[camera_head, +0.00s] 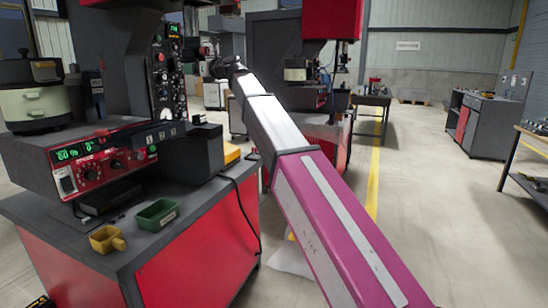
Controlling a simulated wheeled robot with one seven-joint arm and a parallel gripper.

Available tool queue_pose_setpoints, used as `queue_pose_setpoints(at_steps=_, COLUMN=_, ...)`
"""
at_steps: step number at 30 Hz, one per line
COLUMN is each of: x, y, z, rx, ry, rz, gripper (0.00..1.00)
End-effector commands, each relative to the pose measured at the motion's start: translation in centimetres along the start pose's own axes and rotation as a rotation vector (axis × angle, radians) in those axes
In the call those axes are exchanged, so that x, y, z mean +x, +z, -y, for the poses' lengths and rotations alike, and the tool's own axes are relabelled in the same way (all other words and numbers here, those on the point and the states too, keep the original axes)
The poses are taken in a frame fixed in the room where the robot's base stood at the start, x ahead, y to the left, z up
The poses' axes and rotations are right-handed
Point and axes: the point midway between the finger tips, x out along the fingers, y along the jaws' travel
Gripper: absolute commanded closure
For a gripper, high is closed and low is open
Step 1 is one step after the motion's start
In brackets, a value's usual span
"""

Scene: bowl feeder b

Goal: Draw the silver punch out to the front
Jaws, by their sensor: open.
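I cannot make out the silver punch in this view. My arm reaches from the lower right up to the middle. My gripper (222,67) is the small dark part at its far end, and it is open. It is small and partly turned away, so its fingers are hard to make out. It appears in front of the background, to the right of the near machine's control column (165,75). I see nothing held in it.
A red and dark workbench (200,255) stands at left, carrying a bowl feeder (33,105), a red control unit (95,160), a green bin (157,214) and a yellow bin (106,239). Another machine (275,62) stands behind my arm. Open floor (425,190) lies to the right.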

Motion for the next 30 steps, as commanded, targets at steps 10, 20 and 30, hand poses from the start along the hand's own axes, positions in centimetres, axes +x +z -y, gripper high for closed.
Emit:
queue_pose_setpoints(at_steps=10, x=0.0, y=0.0, z=0.0, rx=0.0, ry=0.0, rz=0.001, gripper=1.0)
queue_pose_setpoints(at_steps=20, x=-0.8, y=0.0, z=0.0, rx=0.001, ry=0.0, rz=0.0, gripper=1.0)
queue_pose_setpoints(at_steps=30, x=-2.0, y=0.0, z=0.0, rx=0.001, ry=0.0, rz=0.0, gripper=1.0)
